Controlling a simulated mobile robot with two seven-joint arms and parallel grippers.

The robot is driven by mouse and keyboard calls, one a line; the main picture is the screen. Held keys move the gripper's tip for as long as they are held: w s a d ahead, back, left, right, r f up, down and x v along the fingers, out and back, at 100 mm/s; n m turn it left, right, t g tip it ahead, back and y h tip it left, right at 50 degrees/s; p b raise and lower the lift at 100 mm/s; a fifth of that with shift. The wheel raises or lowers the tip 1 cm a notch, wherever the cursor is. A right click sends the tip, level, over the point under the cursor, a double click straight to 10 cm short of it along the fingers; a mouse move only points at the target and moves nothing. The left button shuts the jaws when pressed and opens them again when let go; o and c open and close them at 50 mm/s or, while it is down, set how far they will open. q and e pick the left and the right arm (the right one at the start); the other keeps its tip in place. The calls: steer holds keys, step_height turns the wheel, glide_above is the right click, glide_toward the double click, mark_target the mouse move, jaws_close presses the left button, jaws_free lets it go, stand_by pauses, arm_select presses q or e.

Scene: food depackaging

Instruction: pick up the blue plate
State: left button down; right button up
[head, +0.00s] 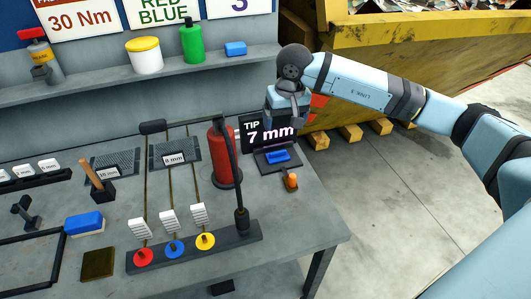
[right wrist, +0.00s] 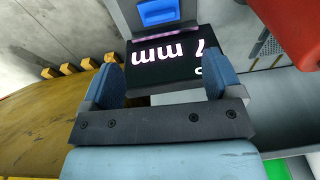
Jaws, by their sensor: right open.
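A flat blue rectangle, which looks like the blue plate (head: 277,156), lies on a dark stand (head: 262,166) at the right end of the grey bench, in front of the "TIP 7 mm" display (head: 249,132). My right gripper (head: 287,118) is above and behind the plate, near the display. In the wrist view its two blue fingers (right wrist: 160,80) are wide apart, with nothing between them but the display beyond. My left gripper is not in view.
A red cylinder (head: 222,155) with a black hose stands just left of the display. An orange-tipped knob (head: 291,181) sits in front of the stand. A yellow skip (head: 400,45) is behind on the right. A blue-and-white block (head: 84,223) lies at the bench's left.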

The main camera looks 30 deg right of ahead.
steer(key=p, duration=0.1)
glide_above(278, 152)
steer(key=f, duration=0.5)
steer(key=s+f, duration=0.1)
steer(key=f, duration=0.1)
steer(key=shift+d+f, duration=0.35)
steer(key=shift+f, duration=0.05)
steer(key=f, duration=0.1)
steer(key=f+p, duration=0.1)
steer(key=w+f, duration=0.1)
steer(key=f, duration=0.1)
steer(key=shift+a+p, duration=0.35)
steer(key=shift+p, duration=0.05)
steer(key=shift+f, duration=0.6)
steer(key=c, duration=0.8)
steer(key=shift+r, duration=0.1)
